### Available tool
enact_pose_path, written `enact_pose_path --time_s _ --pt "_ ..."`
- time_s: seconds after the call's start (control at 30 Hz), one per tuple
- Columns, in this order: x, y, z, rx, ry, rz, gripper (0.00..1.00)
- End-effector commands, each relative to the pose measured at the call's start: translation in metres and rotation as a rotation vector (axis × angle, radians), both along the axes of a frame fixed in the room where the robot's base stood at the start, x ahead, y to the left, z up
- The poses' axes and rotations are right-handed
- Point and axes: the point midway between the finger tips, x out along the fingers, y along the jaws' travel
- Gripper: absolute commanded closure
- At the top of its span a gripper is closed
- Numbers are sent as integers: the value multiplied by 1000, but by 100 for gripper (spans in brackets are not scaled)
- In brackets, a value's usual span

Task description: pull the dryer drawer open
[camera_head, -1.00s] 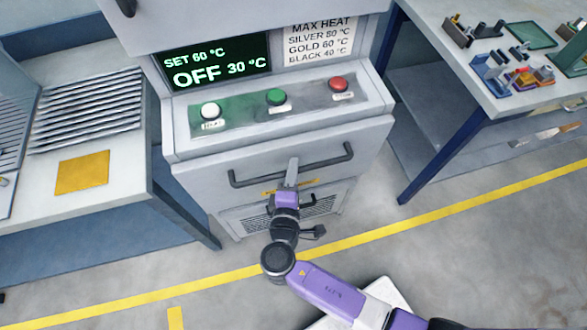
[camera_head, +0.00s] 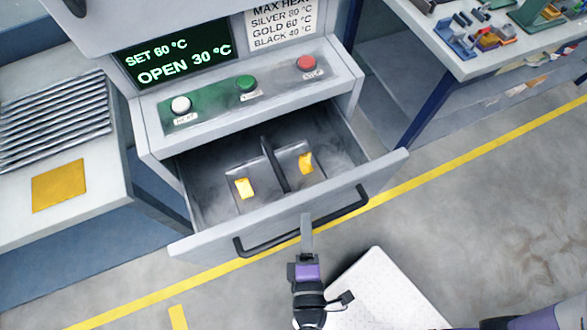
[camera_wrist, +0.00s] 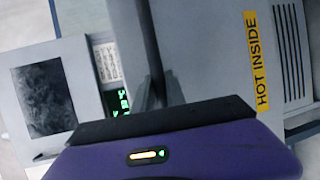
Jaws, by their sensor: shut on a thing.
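The dryer drawer (camera_head: 290,215) stands pulled out from the dryer body in the head view. Its dark bar handle (camera_head: 345,207) runs along the front panel. My gripper (camera_head: 306,228) is shut on the handle near its middle. Inside the drawer are a dark upright divider (camera_head: 275,165) and two yellow pieces, one on the left (camera_head: 244,187) and one on the right (camera_head: 305,163). The display (camera_head: 175,58) reads SET 60 °C, OPEN 30 °C. In the wrist view the dark handle (camera_wrist: 150,45) runs up from my gripper, beside a yellow HOT INSIDE label (camera_wrist: 257,60).
White, green and red buttons line the panel (camera_head: 215,110) above the drawer. A bench with a ribbed rack (camera_head: 55,120) and a yellow square (camera_head: 59,186) stands at left. A blue-legged table (camera_head: 480,60) with small parts stands at right.

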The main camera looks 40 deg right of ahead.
Motion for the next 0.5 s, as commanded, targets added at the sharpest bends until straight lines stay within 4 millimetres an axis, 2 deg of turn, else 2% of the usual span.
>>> enact_pose_path --time_s 0.03,0.2,0.5 --pt "-15 4 -1 1 6 5 100" --pt "-52 14 -1 1 5 3 100" --pt "-93 25 -1 0 3 2 100"
